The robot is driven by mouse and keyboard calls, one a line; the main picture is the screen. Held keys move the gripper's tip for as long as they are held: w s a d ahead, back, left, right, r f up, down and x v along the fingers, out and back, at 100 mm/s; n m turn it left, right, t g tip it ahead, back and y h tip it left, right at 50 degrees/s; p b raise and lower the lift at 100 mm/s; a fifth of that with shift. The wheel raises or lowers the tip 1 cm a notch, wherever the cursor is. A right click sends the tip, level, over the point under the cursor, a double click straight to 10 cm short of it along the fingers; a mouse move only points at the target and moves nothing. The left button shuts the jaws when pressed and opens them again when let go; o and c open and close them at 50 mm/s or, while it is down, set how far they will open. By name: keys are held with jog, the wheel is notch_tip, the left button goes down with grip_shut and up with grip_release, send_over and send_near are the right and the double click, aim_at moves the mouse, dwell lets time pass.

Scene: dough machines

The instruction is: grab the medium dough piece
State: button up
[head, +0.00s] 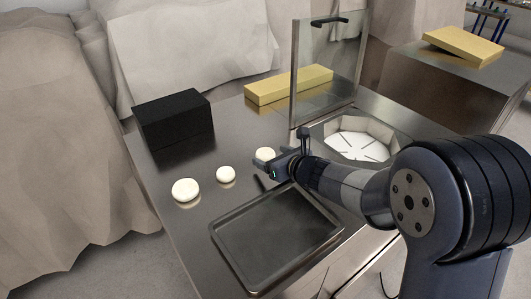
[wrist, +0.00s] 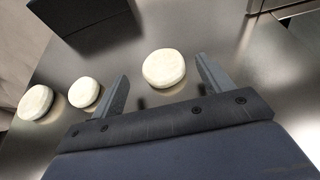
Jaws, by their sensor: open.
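Three round white dough pieces lie in a row on the steel table. The left one (head: 185,189) looks largest and the middle one (head: 226,174) smallest. The right one, which looks medium (head: 265,154), is partly hidden by my gripper (head: 280,163) in the head view. In the wrist view this medium piece (wrist: 164,67) lies ahead, in the gap between my open fingers, with clear space on each side. I cannot tell how far above the table the fingers are. The small piece (wrist: 84,92) is just outside the left finger, and the large piece (wrist: 36,102) is farther left.
A dark tray (head: 275,240) lies in front of the dough pieces. A black box (head: 174,120) stands behind them. A dough machine with an open basin (head: 357,142) and raised clear lid (head: 330,65) is at right. A yellow block (head: 288,85) lies at the back.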

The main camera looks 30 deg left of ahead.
aim_at(270, 154)
jog(key=shift+p+x, duration=0.65)
jog(key=shift+x, duration=1.6)
jog(key=shift+w+d, duration=0.1)
